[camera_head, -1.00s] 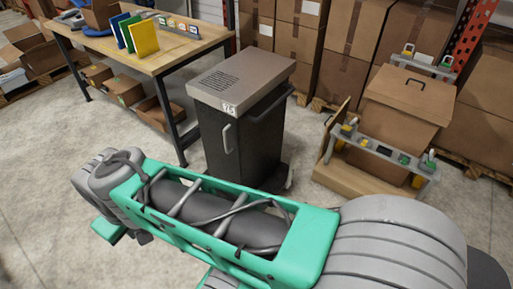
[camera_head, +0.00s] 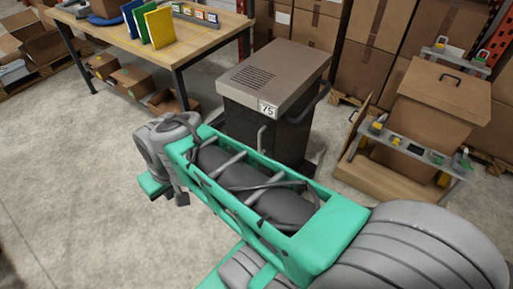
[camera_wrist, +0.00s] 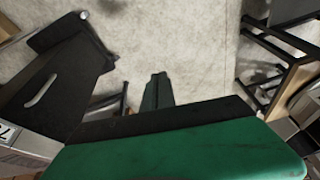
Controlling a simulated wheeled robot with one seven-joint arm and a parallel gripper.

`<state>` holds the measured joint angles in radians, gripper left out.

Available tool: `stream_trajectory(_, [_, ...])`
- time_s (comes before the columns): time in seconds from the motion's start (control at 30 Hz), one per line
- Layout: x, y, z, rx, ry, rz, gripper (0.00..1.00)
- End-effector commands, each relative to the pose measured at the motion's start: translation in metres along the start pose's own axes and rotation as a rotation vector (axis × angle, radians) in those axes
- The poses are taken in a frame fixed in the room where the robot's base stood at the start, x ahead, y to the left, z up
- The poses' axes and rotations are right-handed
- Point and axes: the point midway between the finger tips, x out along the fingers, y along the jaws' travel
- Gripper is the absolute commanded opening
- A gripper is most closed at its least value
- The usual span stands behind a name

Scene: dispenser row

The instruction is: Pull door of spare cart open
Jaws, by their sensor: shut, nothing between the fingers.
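The dark cart (camera_head: 245,120) has a grey vented top (camera_head: 275,69) and a small number label. Its upright pale door handle (camera_head: 261,138) shows just above my arm, which hides the lower front. The door looks shut. In the wrist view the dark cart front (camera_wrist: 88,68) is at the left, with its pale handle (camera_wrist: 42,90). My gripper (camera_wrist: 157,78) is shut and empty, to the right of the cart front and apart from the handle. In the head view its fingertips cannot be made out.
A wooden table (camera_head: 200,42) with coloured binders (camera_head: 158,27) stands at the left of the cart, with boxes beneath. A wooden crate (camera_head: 385,183) and a brown box (camera_head: 432,105) stand at the right. Stacked cartons line the back. The floor (camera_head: 70,170) at the left is clear.

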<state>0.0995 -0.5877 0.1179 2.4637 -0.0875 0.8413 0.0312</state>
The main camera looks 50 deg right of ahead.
Motion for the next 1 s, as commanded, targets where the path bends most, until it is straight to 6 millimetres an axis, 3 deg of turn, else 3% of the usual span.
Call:
stream_trajectory(0.03, [0.042, 0.015, 0.004, 0.065, 0.013, -0.016, 0.00])
stream_trajectory(0.2, [0.153, 0.074, -0.008, 0.380, 0.161, -0.164, 0.00])
stream_trajectory(0.27, [0.183, 0.102, -0.011, 0.517, 0.241, -0.230, 0.00])
stream_trajectory(0.4, [0.232, 0.182, -0.007, 0.864, 0.487, -0.391, 0.00])
stream_trajectory(0.53, [0.244, 0.274, 0.024, 1.187, 0.794, -0.535, 0.00])
stream_trajectory(0.6, [0.238, 0.317, 0.049, 1.323, 0.962, -0.599, 0.00])
stream_trajectory(0.7, [0.222, 0.360, 0.085, 1.455, 1.158, -0.666, 0.00])
stream_trajectory(0.83, [0.204, 0.384, 0.108, 1.520, 1.285, -0.709, 0.00])
stream_trajectory(1.0, [0.200, 0.391, 0.092, 1.524, 1.294, -0.719, 0.00])
